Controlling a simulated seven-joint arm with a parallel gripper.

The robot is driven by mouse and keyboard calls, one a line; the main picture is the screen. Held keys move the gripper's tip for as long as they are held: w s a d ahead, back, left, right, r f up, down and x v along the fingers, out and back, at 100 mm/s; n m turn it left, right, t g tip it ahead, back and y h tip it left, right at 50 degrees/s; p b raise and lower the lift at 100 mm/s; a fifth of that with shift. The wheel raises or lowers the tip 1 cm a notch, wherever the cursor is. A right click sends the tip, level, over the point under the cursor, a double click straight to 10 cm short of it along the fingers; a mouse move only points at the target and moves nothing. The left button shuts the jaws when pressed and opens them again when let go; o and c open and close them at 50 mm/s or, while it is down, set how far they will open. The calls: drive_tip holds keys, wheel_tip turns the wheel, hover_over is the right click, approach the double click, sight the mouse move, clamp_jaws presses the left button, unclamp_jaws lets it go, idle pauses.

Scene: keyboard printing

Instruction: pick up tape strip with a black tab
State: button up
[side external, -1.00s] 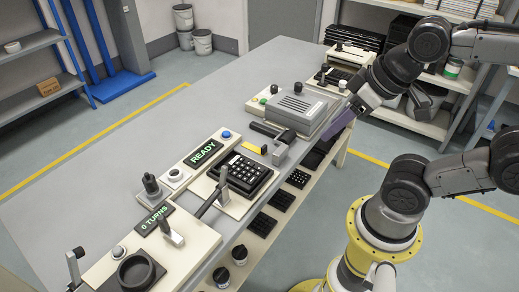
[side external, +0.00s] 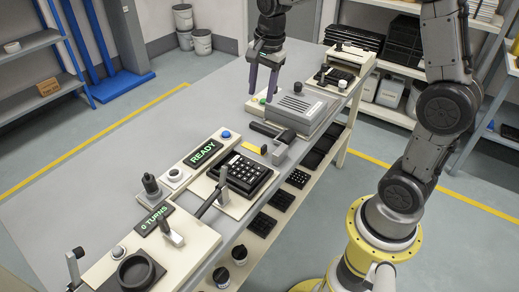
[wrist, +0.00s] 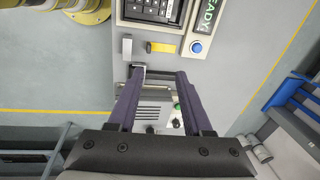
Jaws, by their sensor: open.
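A small yellow strip (side external: 247,150), which looks like the tape strip, lies on the bench between the keypad unit and the grey slotted machine. In the wrist view the yellow strip (wrist: 162,47) has a dark end on its left, probably the black tab. My gripper (side external: 262,97) points down above the bench, by the far left side of the grey slotted machine. Its two purple fingers are apart with nothing between them. In the wrist view the strip shows just beyond the fingertips (wrist: 160,72), not touching them.
The grey slotted machine (side external: 299,107) stands near my gripper. A black keypad (side external: 240,174) sits on a pale base, with a READY display (side external: 203,152) and blue button (side external: 226,134) beside it. A grey block (side external: 283,147) stands right of the strip. The bench's left side is clear.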

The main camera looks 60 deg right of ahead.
drive_tip(key=w+d+f+g, duration=0.1)
drive_tip(key=d+f+g, duration=0.15)
drive_tip(key=f, duration=0.55)
hover_over(264, 146)
drive_tip(key=shift+m+t, duration=0.25)
drive_tip(key=shift+m, duration=0.15)
wheel_tip(264, 146, down, 8)
drive_tip(key=shift+r, duration=0.1)
drive_tip(key=shift+f, duration=2.9)
clamp_jaws()
